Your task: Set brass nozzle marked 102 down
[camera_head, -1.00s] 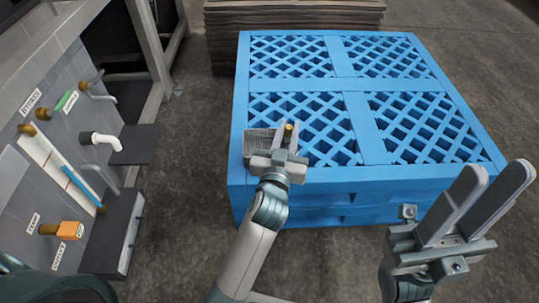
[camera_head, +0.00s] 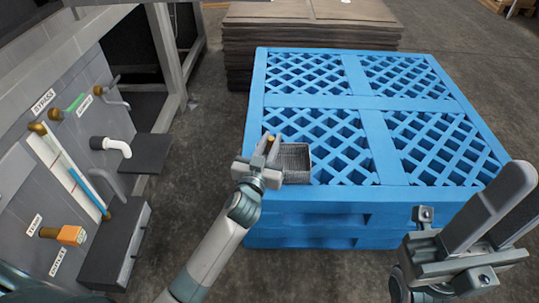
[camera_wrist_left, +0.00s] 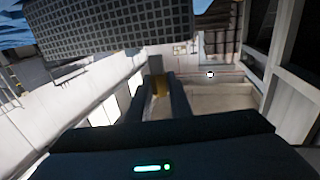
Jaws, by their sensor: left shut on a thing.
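My left gripper (camera_head: 268,146) is shut on the brass nozzle (camera_head: 271,138), of which only a small gold end shows between the fingers. The nozzle also shows as a dull gold bit between the fingers in the left wrist view (camera_wrist_left: 160,88). Its marking cannot be read. The gripper is at the near left corner of the blue pallet stack (camera_head: 330,193), just left of a grey mesh tray (camera_head: 309,165). I cannot tell its height there. My right gripper (camera_head: 518,195) is open, with nothing seen between its fingers, at the lower right.
The mesh tray fills the upper left of the wrist view (camera_wrist_left: 110,32). A grey panel (camera_head: 75,140) with pipes, labels, a green handle and an orange fitting (camera_head: 71,235) stands at the left. Flat brown sheets (camera_head: 310,40) are stacked behind the pallets. Concrete floor lies between.

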